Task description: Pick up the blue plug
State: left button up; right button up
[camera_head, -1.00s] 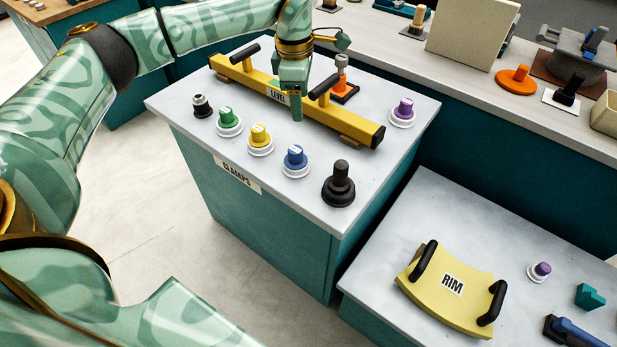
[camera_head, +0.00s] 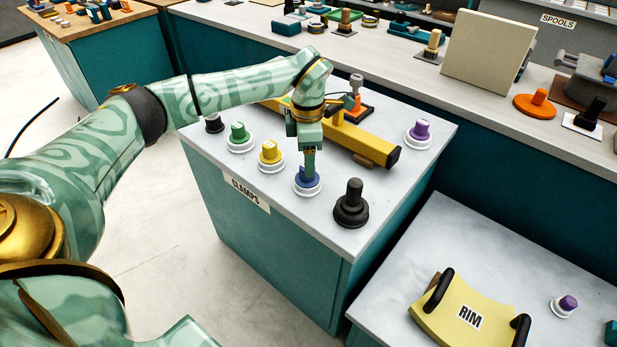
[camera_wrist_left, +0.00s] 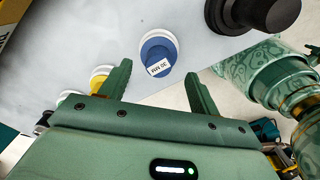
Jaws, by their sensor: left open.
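The blue plug (camera_head: 308,181) stands in a white ring near the front edge of the grey-topped clamps table. My left gripper (camera_head: 309,172) is above it in the head view and hides part of its top. In the left wrist view the blue plug (camera_wrist_left: 158,55) shows with a small white label. It lies ahead of and between the two spread fingers of my left gripper (camera_wrist_left: 157,80), which is open and empty. I cannot tell from these views whether a finger touches the plug. My right gripper is not in view.
A yellow plug (camera_head: 270,153) and a green plug (camera_head: 239,135) stand left of the blue one. A black knob (camera_head: 351,205) stands close on its right. Behind are a yellow level bar (camera_head: 362,142) and a purple plug (camera_head: 418,133).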

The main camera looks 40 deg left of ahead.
pick_arm(q)
notch_tip(320, 180, down, 5)
jog(key=shift+a+f+b, duration=0.1)
jog(key=shift+a+b, duration=0.05)
jog(key=shift+b, duration=0.95)
jog(key=shift+r, duration=0.2)
jog(key=shift+s, duration=0.1)
jog(key=c, duration=1.2)
jog(key=shift+o, duration=0.2)
